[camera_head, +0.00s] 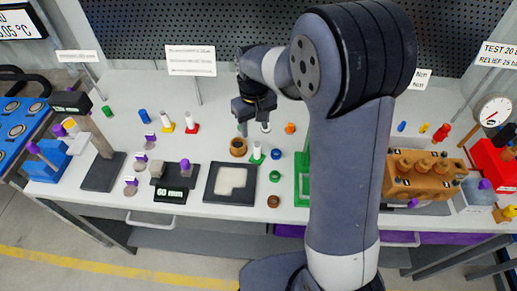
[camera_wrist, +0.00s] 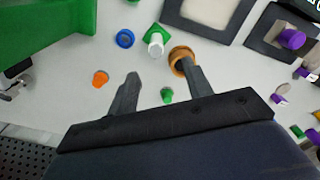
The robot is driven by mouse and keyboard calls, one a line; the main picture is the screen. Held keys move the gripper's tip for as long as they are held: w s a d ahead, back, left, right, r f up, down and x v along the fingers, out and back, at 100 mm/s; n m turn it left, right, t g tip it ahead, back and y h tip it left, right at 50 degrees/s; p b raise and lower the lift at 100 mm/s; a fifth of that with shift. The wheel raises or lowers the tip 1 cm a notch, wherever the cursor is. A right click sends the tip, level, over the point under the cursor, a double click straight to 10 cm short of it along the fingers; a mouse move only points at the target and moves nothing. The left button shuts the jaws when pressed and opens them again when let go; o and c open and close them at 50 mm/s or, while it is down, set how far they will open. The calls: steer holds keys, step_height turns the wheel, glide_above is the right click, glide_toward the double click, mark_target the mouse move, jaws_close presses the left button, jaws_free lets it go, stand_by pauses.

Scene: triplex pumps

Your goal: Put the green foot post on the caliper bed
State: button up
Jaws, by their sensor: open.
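The green foot post (camera_head: 257,153) stands upright on the bench, a white post on a green foot. It also shows in the wrist view (camera_wrist: 155,40), beyond my fingertips. My gripper (camera_head: 254,127) is open and empty above the bench, behind the post in the head view; its two fingers show apart in the wrist view (camera_wrist: 162,74). The caliper bed (camera_head: 172,190) is a black block with a 60 mm display, a grey jaw piece and a purple knob. Part of it seems to show at the right of the wrist view (camera_wrist: 276,25).
A brown cup (camera_head: 238,147) and a blue ring (camera_head: 276,154) stand close to the post. Yellow (camera_head: 166,121) and red (camera_head: 191,122) foot posts stand left. A black tray (camera_head: 213,185) lies between the post and the caliper. A green block (camera_head: 302,180) stands right.

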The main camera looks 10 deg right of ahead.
mark_target(257, 143)
step_height(257, 143, down, 5)
steer(key=shift+s+r+p, duration=0.1)
steer(key=shift+r+p, duration=0.1)
steer(key=shift+p, duration=0.1)
steer(key=f, duration=0.1)
steer(key=f+p, duration=0.1)
steer(key=f, duration=0.3)
steer(key=shift+d+p, duration=0.35)
steer(key=shift+d, duration=0.05)
steer(key=shift+f, duration=0.55)
steer(key=shift+c, duration=0.3)
jaws_close()
